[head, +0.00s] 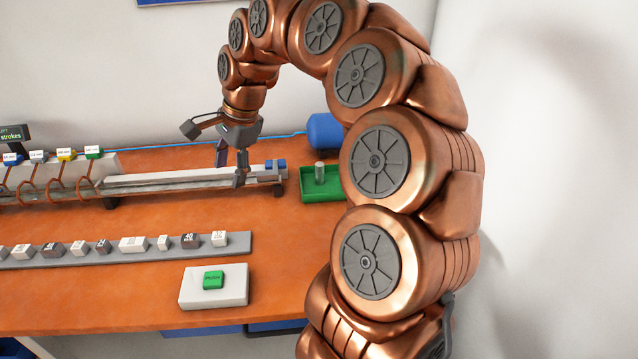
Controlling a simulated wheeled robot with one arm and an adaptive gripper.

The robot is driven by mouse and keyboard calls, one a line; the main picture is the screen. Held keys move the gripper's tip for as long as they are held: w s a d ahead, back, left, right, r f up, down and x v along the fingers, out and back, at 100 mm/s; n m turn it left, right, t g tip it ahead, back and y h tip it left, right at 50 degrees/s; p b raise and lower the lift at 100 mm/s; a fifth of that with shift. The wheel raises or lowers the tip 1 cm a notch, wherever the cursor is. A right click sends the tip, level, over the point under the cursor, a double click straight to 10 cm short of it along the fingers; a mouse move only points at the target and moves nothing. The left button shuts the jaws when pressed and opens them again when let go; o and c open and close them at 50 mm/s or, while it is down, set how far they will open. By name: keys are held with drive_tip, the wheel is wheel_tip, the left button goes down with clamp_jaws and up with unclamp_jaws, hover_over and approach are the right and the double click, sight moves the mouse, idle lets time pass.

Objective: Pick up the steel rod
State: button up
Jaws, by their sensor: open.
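A short grey cylinder, which looks like the steel rod (319,173), stands upright in a small green tray (313,195) at the right of the bench. My gripper (231,172) points down with its fingers apart, over the long pale rail (150,181) left of the green tray. It is to the left of the rod and apart from it. I see nothing between the fingers. Whether a fingertip touches the rail cannot be told from this view.
Copper coils (57,185) with coloured labelled blocks stand at the left. A blue cylinder (325,130) is behind the green tray. A grey strip (120,250) with several small blocks and a white box with a green button (213,281) lie in front. Orange bench surface (290,240) is clear between them.

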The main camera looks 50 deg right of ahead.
drive_tip(key=w+d+f+m+t+b, duration=0.1)
drive_tip(key=w+d+f+m+b, duration=0.2)
drive_tip(key=d, duration=0.4)
drive_tip(key=w+d+f+m, duration=0.1)
drive_tip(key=d+f+m, duration=0.1)
drive_tip(key=d+m, duration=0.5)
drive_tip(key=m+h+b, duration=0.2)
drive_tip(key=m, duration=0.6)
hover_over(320, 165)
drive_tip(key=s, duration=0.3)
wheel_tip(320, 165, down, 6)
drive_tip(key=shift+w+d+f, duration=0.15)
drive_tip(key=shift+f, duration=0.05)
drive_tip(key=shift+w+p+x, duration=0.2)
drive_tip(key=shift+p+x, duration=0.05)
drive_tip(key=shift+x, duration=1.6)
drive_tip(key=shift+w+p+x, duration=0.2)
drive_tip(key=shift+p+x, duration=0.05)
drive_tip(key=shift+x, duration=1.55)
drive_tip(key=shift+r+t, duration=0.15)
drive_tip(key=shift+t, duration=0.15)
drive_tip(key=shift+c, duration=0.3)
clamp_jaws()
